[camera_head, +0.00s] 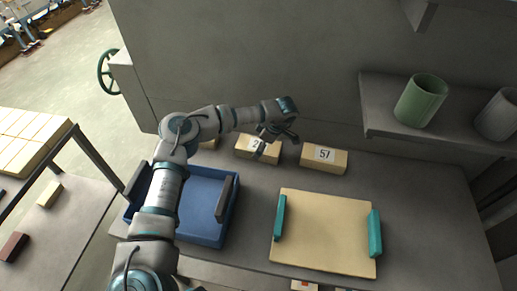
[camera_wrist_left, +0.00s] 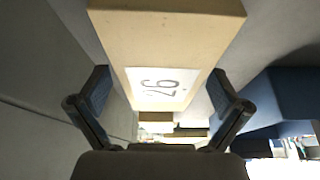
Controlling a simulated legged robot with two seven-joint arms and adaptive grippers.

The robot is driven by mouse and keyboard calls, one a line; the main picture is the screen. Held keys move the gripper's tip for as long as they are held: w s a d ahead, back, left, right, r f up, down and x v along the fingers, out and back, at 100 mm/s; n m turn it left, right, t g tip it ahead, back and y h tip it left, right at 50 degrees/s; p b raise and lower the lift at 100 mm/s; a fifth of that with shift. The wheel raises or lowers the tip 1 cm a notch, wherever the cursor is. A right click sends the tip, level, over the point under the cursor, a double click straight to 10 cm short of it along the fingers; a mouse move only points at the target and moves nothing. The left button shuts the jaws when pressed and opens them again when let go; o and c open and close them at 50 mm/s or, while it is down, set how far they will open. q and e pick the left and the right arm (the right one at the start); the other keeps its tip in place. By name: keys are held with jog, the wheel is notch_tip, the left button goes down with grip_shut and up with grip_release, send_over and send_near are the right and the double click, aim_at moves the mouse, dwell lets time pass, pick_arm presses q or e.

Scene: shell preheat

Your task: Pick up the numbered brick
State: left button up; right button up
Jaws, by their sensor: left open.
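A tan brick (camera_head: 243,147) stands on the grey work surface, its white label partly hidden in the head view by my left gripper (camera_head: 268,143). My left gripper (camera_wrist_left: 157,105) is open, with one finger on each side of the label end; whether the fingers touch the brick I cannot tell. A second tan brick (camera_head: 324,158), labelled 51 or 57, stands to the right. My right gripper is not in view.
A blue bin (camera_head: 205,238) with dark handles stands left, partly behind my arm. A tan board (camera_head: 325,235) with teal handles lies at front right. A shelf (camera_head: 415,138) holds a green cup (camera_head: 420,101) and a grey cup (camera_head: 497,115). A grey wall rises behind the bricks.

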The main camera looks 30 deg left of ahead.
pick_arm(q)
jog(key=shift+a+f, duration=0.15)
jog(key=shift+f, duration=0.4)
jog(key=shift+a, duration=0.1)
jog(key=c, duration=1.4)
